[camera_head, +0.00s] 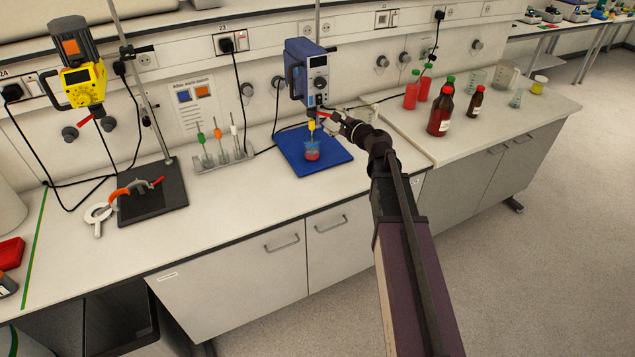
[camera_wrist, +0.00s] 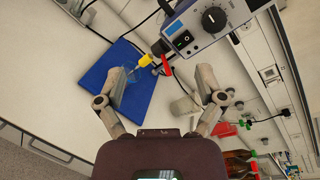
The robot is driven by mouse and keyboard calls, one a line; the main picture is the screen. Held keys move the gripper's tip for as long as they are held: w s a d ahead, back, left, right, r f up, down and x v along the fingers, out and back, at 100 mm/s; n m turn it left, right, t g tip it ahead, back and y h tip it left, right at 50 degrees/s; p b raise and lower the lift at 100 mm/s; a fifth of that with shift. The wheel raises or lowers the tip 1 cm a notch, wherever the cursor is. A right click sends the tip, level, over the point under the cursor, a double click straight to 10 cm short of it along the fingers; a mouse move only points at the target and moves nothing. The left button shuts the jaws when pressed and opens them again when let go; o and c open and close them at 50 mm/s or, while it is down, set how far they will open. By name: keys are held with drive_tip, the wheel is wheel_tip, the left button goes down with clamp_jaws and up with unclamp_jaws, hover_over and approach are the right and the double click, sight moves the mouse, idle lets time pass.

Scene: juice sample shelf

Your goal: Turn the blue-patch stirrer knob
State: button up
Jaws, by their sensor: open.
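The blue stirrer (camera_head: 300,68) hangs on a stand above a blue mat. Its round black knob (camera_head: 320,83) is on the front, below a small display. In the wrist view the knob (camera_wrist: 214,19) is near the top, beside a black switch (camera_wrist: 182,39). My gripper (camera_head: 338,118) is in front of and below the stirrer. In the wrist view my gripper (camera_wrist: 160,100) has its two fingers wide apart, with nothing held and the knob beyond them.
A yellow stirrer with an orange patch (camera_head: 82,84) stands left, above a black plate (camera_head: 150,200). A rack of coloured stirring tools (camera_head: 222,160) is between them. Red bottles (camera_head: 412,90) and brown bottles (camera_head: 440,115) stand right. The blue mat (camera_head: 335,150) lies under the beaker.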

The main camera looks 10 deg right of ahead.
drive_tip(key=s+a+f+n+g+b, duration=0.2)
drive_tip(key=s+a+f+n+g, duration=0.1)
drive_tip(key=s+f+n, duration=0.2)
drive_tip(key=s+a+f+n+g+b, duration=0.3)
drive_tip(key=s+f+n, duration=0.2)
drive_tip(key=f, duration=0.4)
drive_tip(key=shift+a+g+b, duration=0.2)
drive_tip(key=shift+g+b, duration=0.1)
drive_tip(key=shift+b, duration=0.05)
drive_tip(key=shift+f, duration=0.15)
drive_tip(key=s+d+f+n+g+h, duration=0.2)
drive_tip(key=s+f+n+g+h, duration=0.2)
drive_tip(key=s, duration=0.5)
drive_tip(key=s+d+f+n+g+h, duration=0.3)
drive_tip(key=s+n, duration=0.3)
drive_tip(key=s, duration=0.4)
drive_tip(key=shift+s+d+f+n+g+h, duration=0.15)
drive_tip(key=shift+s+f+n+g+h, duration=0.2)
drive_tip(key=shift+f+g, duration=0.3)
drive_tip(key=shift+w, duration=0.1)
idle(0.6)
